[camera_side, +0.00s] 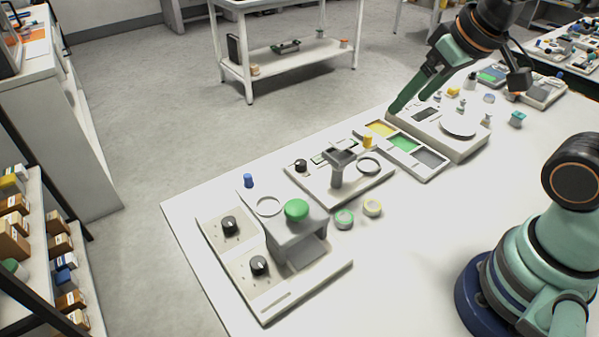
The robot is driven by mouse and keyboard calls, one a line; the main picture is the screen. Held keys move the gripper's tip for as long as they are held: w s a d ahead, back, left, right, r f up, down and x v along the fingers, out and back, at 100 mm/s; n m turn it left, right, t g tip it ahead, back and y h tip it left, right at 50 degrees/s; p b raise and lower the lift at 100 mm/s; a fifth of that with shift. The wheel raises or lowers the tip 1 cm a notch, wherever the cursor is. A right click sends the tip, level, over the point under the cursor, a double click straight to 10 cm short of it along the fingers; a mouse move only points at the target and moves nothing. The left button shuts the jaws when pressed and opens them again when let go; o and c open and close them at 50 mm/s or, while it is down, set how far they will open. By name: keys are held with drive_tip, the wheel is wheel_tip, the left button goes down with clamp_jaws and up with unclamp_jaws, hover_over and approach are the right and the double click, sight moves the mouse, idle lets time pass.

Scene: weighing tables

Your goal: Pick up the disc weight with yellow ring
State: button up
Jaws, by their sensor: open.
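The disc weight with a yellow ring (372,207) lies flat on the white table, right of a similar disc with a green ring (344,218). The two discs are close together, and nothing covers the yellow-ringed one. My gripper (408,96) is open at the upper right, near the balance at the back of the table. It is well apart from the yellow-ringed disc, and I see nothing held between its fingers. Its exact height above the table is hard to tell.
A device with a green button (296,209) and dark knobs stands left of the discs. Behind them is a plate with a grey post (337,172). A tray with coloured compartments (428,158) and a balance (471,141) stand farther back.

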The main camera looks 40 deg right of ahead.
wheel_tip(320, 180, down, 7)
drive_tip(key=w+a+m+g, duration=0.2)
drive_tip(key=m+g, duration=0.1)
drive_tip(key=m, duration=0.5)
drive_tip(key=m+g, duration=0.3)
drive_tip(key=m, duration=0.3)
approach(373, 205)
drive_tip(key=f, duration=0.3)
drive_tip(key=shift+s+a, duration=0.2)
drive_tip(key=shift+w+d+f, duration=0.1)
drive_tip(key=shift+f, duration=1.3)
drive_tip(key=shift+d+f, duration=0.1)
drive_tip(key=shift+f, duration=1.35)
clamp_jaws()
